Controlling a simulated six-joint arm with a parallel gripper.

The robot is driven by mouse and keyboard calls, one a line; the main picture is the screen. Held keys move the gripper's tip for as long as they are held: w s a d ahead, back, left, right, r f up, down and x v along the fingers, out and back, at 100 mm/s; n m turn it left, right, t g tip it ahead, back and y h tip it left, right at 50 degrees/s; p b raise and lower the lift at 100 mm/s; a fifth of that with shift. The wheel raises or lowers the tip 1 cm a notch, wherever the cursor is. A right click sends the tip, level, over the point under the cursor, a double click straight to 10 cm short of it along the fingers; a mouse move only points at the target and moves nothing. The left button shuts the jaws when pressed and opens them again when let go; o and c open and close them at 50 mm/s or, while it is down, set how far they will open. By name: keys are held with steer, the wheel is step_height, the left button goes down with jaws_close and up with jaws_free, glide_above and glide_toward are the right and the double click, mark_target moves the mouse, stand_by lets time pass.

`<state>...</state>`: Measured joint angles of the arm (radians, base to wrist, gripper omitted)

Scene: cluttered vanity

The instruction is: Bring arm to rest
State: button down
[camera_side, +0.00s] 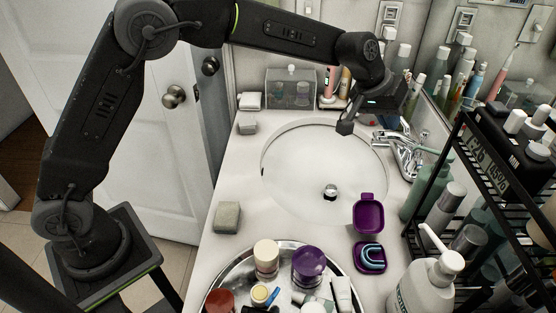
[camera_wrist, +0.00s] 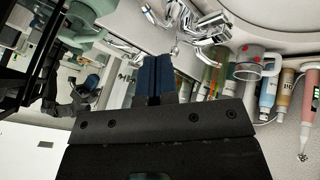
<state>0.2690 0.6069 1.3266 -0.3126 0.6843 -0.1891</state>
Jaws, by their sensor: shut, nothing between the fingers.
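My gripper (camera_side: 345,127) hangs above the back part of the sink basin (camera_side: 300,190) in the side view, at the end of my raised, bent arm. In the wrist view its two dark blue fingers (camera_wrist: 155,76) are together with nothing between them. The chrome faucet (camera_side: 408,155) stands just right of the gripper, and it also shows beyond the fingers in the wrist view (camera_wrist: 200,28).
A round tray (camera_side: 215,290) with several bottles and jars sits at the front. A grey block (camera_side: 227,217) is at the left edge. A black rack (camera_side: 480,175) and a pump bottle (camera_side: 430,280) crowd the right.

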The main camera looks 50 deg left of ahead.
steer(key=s+a+r+y, duration=0.1)
steer(key=s+a+r, duration=0.45)
steer(key=s, duration=0.35)
steer(key=s+a+r+y, duration=0.1)
steer(key=s+a+r, duration=0.3)
steer(key=s+a, duration=0.3)
steer(key=s+a+f+y, duration=0.1)
steer(key=s+a+f, duration=0.1)
steer(key=s, duration=0.8)
steer(key=s+a+f+m, duration=0.1)
steer(key=s+a+f, duration=0.2)
steer(key=s, duration=0.7)
steer(key=shift+a+y, duration=0.4)
steer(key=shift+a, duration=0.3)
